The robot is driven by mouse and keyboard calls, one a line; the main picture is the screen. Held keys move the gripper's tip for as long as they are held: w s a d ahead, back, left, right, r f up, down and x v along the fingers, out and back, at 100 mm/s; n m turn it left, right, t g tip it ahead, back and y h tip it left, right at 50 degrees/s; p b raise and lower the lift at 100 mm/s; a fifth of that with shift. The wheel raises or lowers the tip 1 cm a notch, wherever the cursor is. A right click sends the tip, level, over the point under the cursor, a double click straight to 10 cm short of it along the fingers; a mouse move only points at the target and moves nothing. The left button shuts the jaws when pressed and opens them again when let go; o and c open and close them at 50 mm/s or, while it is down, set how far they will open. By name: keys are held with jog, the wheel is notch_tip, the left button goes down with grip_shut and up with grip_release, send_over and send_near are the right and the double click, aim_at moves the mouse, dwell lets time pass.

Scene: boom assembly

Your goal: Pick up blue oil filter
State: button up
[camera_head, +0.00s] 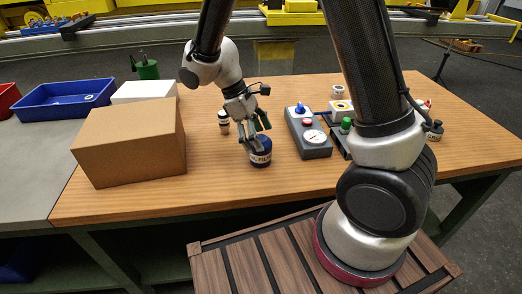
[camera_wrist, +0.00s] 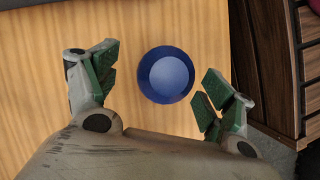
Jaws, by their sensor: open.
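The blue oil filter (camera_head: 261,154) stands upright on the wooden table, with a white label band around its side. In the wrist view its round blue top (camera_wrist: 166,75) lies between the two fingers, with a gap on each side. My gripper (camera_head: 255,137) is just above and around the filter in the head view. In the wrist view my gripper (camera_wrist: 160,82) is open, its green pads apart and not touching the filter. The filter's lower side is hidden in the wrist view.
A cardboard box (camera_head: 130,142) stands left of the filter. A blue tray (camera_head: 65,98) lies far left. The table's front edge is near.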

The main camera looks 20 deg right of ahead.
aim_at(270, 163)
jog(key=x, duration=0.6)
jog(key=shift+s+a+f, duration=0.2)
jog(key=shift+s, duration=0.1)
jog(key=c, duration=1.3)
jog(key=shift+r, duration=0.1)
